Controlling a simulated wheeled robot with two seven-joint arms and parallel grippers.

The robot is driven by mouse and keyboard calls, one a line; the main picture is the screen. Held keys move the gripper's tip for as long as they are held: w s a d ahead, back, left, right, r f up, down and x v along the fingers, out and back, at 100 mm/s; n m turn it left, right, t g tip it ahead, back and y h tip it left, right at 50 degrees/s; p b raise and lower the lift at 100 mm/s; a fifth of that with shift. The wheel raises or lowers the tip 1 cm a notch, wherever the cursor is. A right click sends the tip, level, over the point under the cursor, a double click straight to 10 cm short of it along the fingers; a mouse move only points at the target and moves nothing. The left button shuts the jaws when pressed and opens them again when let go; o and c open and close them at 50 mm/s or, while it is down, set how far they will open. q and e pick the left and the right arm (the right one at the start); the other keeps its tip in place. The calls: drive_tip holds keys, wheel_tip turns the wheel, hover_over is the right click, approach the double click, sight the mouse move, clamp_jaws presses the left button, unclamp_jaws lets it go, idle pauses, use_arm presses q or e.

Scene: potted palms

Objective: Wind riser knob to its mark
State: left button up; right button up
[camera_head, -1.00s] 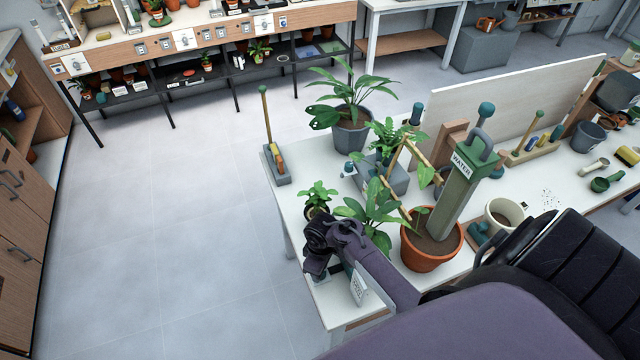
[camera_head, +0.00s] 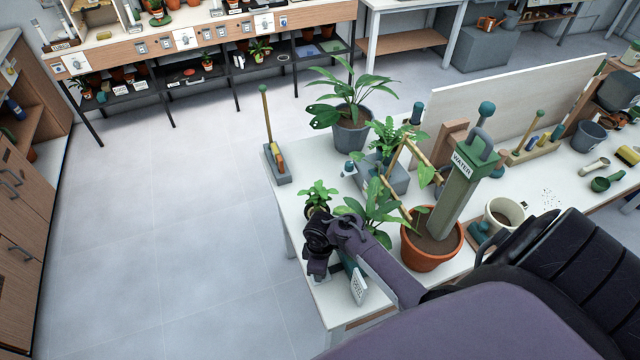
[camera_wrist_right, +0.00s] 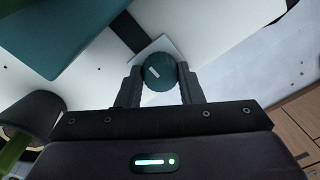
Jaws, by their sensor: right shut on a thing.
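The knob (camera_wrist_right: 158,73) is round and dark teal, with a short white line on its face that slants to the upper left. It sits in front of a pale plate (camera_wrist_right: 172,47) in the right wrist view. My right gripper (camera_wrist_right: 160,88) is shut on the knob, one black finger on each side. In the head view my right wrist (camera_head: 320,240) is at the near left corner of the white bench, and it hides the knob there. I cannot make out a target mark beside the knob. My left gripper is not in view.
Leafy plants (camera_head: 372,210) stand just behind my wrist, and an orange pot (camera_head: 432,255) with a tall WATER post (camera_head: 462,190) is to its right. A white lettered tag (camera_head: 359,287) is close to my forearm. The floor (camera_head: 190,230) to the left is clear.

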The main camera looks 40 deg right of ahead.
drive_tip(key=o, duration=1)
drive_tip(key=shift+c, duration=0.2)
drive_tip(key=shift+r, duration=0.1)
drive_tip(key=r, duration=0.7)
drive_tip(key=shift+w+d+r, duration=0.15)
drive_tip(key=shift+w+r, duration=0.05)
drive_tip(key=shift+r, duration=0.15)
drive_tip(key=shift+f, duration=0.1)
